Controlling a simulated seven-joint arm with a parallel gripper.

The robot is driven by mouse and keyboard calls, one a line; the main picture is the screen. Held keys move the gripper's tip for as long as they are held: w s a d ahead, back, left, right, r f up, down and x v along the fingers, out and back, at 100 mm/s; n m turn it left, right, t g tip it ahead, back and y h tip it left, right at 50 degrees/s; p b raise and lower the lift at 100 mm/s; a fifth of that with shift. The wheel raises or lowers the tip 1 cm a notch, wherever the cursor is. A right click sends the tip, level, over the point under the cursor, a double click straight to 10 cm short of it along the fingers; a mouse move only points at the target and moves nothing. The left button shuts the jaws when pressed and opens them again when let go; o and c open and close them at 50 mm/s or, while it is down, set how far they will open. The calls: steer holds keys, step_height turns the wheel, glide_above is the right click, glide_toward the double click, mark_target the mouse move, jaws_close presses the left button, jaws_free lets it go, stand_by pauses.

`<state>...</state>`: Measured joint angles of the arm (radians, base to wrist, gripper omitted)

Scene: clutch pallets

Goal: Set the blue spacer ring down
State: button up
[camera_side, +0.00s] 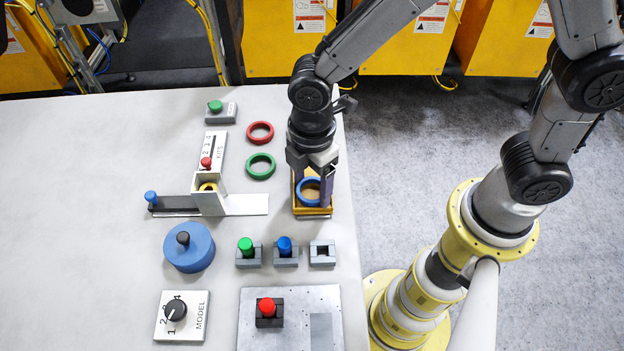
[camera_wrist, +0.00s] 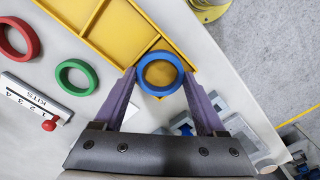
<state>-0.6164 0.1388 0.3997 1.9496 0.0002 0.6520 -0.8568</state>
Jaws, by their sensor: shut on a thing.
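The blue spacer ring (camera_side: 301,199) is held between the fingers of my gripper (camera_side: 312,186). In the wrist view the blue ring (camera_wrist: 160,92) lies flat between the two fingertips of my gripper (camera_wrist: 160,76), which touch its sides. The ring is at the near end of a yellow tray (camera_wrist: 126,66) with divided compartments, overlapping its near compartment. In the side view the tray (camera_side: 313,214) is partly hidden by my gripper. I cannot tell whether the ring touches the tray floor.
A red ring (camera_side: 261,133) and a green ring (camera_side: 260,166) lie on the table left of the tray. The table's right edge is close.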

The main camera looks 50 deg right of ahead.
steer(key=shift+f, duration=0.35)
